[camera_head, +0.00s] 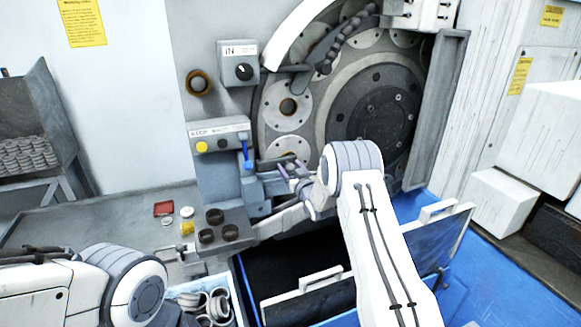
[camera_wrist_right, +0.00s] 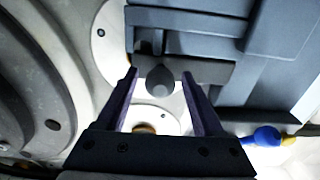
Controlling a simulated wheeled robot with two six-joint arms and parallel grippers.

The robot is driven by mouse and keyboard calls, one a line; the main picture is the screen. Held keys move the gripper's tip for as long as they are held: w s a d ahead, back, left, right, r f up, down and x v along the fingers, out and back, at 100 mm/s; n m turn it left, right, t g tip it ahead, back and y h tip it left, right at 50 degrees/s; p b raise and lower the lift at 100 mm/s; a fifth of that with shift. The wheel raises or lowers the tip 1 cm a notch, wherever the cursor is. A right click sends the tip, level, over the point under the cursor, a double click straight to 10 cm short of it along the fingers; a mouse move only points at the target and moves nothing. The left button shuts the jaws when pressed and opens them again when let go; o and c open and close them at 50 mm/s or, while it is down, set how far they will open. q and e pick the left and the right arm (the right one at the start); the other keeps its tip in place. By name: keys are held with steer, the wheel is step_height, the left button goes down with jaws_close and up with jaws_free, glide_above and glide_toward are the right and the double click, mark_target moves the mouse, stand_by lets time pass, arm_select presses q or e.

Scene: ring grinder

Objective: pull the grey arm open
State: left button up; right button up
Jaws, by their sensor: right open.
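The blue-grey arm assembly (camera_head: 259,190) sits at the left of the grinder's round face, below the button panel. My right gripper (camera_head: 287,171) is at its right end, in front of the lower discs. In the right wrist view the arm's grey block (camera_wrist_right: 205,70) fills the top. A dark rounded knob (camera_wrist_right: 160,82) on it shows between the two purple fingers of my right gripper (camera_wrist_right: 159,75), which are open with gaps on both sides. I cannot tell how deep the knob lies between them.
A blue lever (camera_head: 246,155) hangs beside the button panel (camera_head: 218,136). Dark rings (camera_head: 229,232) stand on the ledge to the left. A bin of rings (camera_head: 205,303) is below.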

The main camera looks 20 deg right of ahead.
jaws_close()
stand_by(1.4)
